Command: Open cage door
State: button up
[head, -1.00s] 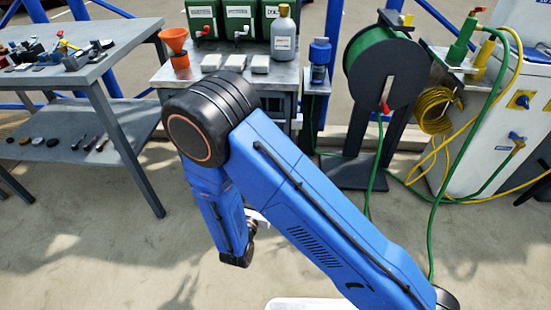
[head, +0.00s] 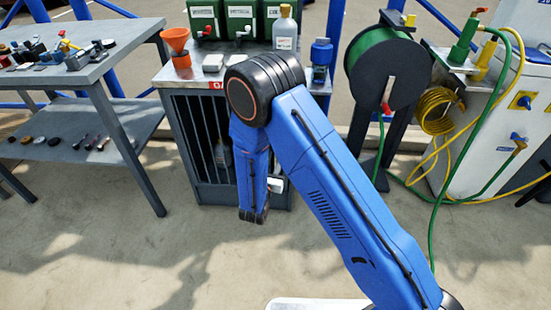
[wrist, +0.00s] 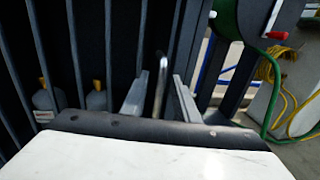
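The cage (head: 200,140) stands under the metal-topped bench in the head view, with dark vertical bars across its front. In the wrist view the barred cage door (wrist: 108,50) fills the left and middle. A shiny upright handle (wrist: 159,85) shows near the door's right side. My gripper (wrist: 161,78) is open, with one finger on each side of the handle in the picture. I cannot tell whether the fingers touch it. The door looks shut. In the head view my arm hides the handle and most of the gripper.
Bottles with yellow tops (wrist: 95,97) stand behind the bars. A green hose reel (head: 385,70) on a dark stand is right of the cage, with hoses trailing to a white cabinet (head: 490,110). A grey table (head: 80,50) stands left. The floor in front is clear.

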jog(key=shift+w+d, duration=0.15)
jog(key=shift+w, duration=0.4)
grip_shut()
